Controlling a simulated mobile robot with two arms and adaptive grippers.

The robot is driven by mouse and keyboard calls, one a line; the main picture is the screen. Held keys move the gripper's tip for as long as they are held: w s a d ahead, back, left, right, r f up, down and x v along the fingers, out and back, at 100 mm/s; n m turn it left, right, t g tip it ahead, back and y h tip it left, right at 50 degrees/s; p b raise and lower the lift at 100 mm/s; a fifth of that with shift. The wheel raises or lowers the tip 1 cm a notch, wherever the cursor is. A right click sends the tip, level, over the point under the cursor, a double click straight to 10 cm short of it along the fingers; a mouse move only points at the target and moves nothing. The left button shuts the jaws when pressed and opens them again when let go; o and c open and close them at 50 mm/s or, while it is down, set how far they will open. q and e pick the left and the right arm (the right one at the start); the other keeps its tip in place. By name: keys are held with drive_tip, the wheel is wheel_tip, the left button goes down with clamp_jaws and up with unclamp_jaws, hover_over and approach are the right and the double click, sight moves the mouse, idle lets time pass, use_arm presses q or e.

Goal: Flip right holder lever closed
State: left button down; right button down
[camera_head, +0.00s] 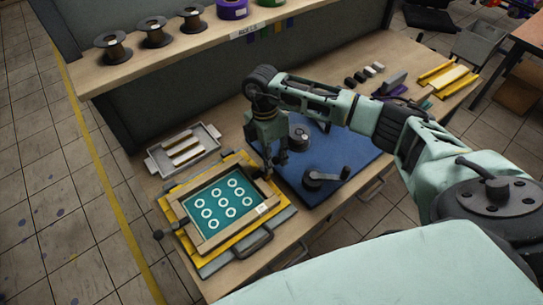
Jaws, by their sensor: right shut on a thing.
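A wooden screen frame (210,243) with a teal mesh and several white rings lies on a yellow base (170,206) at the table's front left. The right holder lever (267,174) is at the frame's right edge, small and mostly hidden by my gripper. My right gripper (269,162) points down there and is shut on the lever; the lever's exact angle cannot be told. A dark holder knob (158,235) sticks out at the left side of the base. My left gripper is not in view.
A metal tray (155,170) with pale bars stands behind the frame. A blue mat (345,160) with dark round tools (312,180) lies to the right. A shelf (185,42) with spools overhangs the back. A handle (252,246) lies at the front.

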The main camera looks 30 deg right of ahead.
drive_tip(key=shift+s, duration=0.1)
drive_tip(key=c, duration=1.8)
unclamp_jaws()
drive_tip(key=shift+c, duration=0.2)
drive_tip(key=shift+o, duration=0.4)
drive_tip(key=shift+s+a, duration=0.1)
drive_tip(key=shift+r, duration=0.1)
wheel_tip(320, 180, up, 12)
drive_tip(key=w, duration=0.2)
drive_tip(key=shift+w, duration=0.15)
drive_tip(key=shift+f, duration=0.2)
